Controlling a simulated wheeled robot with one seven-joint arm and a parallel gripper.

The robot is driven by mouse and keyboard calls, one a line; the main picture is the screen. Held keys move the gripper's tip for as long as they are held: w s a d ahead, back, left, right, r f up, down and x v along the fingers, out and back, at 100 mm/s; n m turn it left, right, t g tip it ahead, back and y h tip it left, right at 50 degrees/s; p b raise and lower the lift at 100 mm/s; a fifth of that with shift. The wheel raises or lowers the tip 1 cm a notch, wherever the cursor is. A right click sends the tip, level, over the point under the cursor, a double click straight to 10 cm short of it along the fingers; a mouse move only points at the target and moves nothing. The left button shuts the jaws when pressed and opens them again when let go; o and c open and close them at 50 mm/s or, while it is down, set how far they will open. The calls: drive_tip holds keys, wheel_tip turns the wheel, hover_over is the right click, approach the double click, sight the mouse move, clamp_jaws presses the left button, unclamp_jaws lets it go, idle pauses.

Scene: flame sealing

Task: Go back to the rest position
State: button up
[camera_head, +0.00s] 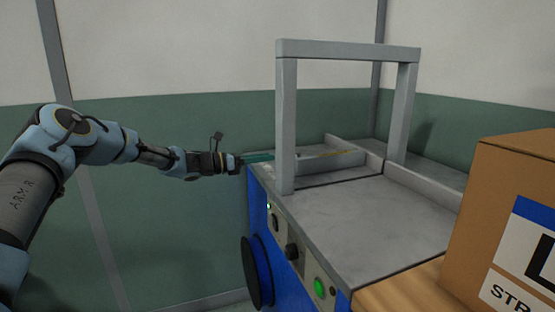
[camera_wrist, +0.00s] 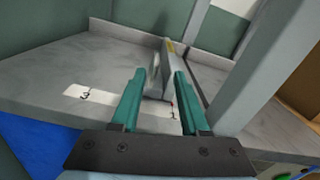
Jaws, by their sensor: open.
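My gripper (camera_head: 258,156) reaches from the left to the far left corner of the blue machine, just left of the grey frame's near post. In the wrist view its two teal fingers (camera_wrist: 160,82) are apart, with a gap between them. A grey bar with a yellow mark (camera_wrist: 168,55) shows beyond and between the fingertips. I cannot tell whether a finger touches it. The bar also shows in the head view (camera_head: 335,163), lying across the machine's grey top. Nothing is clearly held.
A grey upright frame (camera_head: 345,49) stands over the machine top (camera_head: 380,225), close to my gripper. White labels marked 3 (camera_wrist: 84,94) and 1 lie on the surface near the fingers. A cardboard box (camera_head: 485,190) stands at right on wood. Open space lies left of the machine.

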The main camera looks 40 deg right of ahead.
drive_tip(key=shift+v, duration=0.9)
drive_tip(key=s+a+f+m+t+y+p, duration=0.2)
drive_tip(key=a+m+y, duration=0.35)
drive_tip(key=a, duration=0.95)
drive_tip(key=s+a+f+m+t+y+p, duration=0.1)
drive_tip(key=a+f+m+t+y+p, duration=0.3)
drive_tip(key=a, duration=1.1)
drive_tip(key=s+a+r+m+y, duration=0.2)
drive_tip(key=s+a, duration=0.1)
drive_tip(key=a, duration=0.6)
drive_tip(key=s+a+r+m+t+y+p, duration=0.1)
drive_tip(key=s+a+r+m+y, duration=0.1)
drive_tip(key=a, duration=0.8)
drive_tip(key=s+a+r+m+t+y, duration=0.1)
drive_tip(key=s+a+r+m+y, duration=0.2)
drive_tip(key=a, duration=0.7)
drive_tip(key=shift+s+r+m+p, duration=0.4)
drive_tip(key=shift+s+r, duration=0.1)
drive_tip(key=shift+s, duration=0.45)
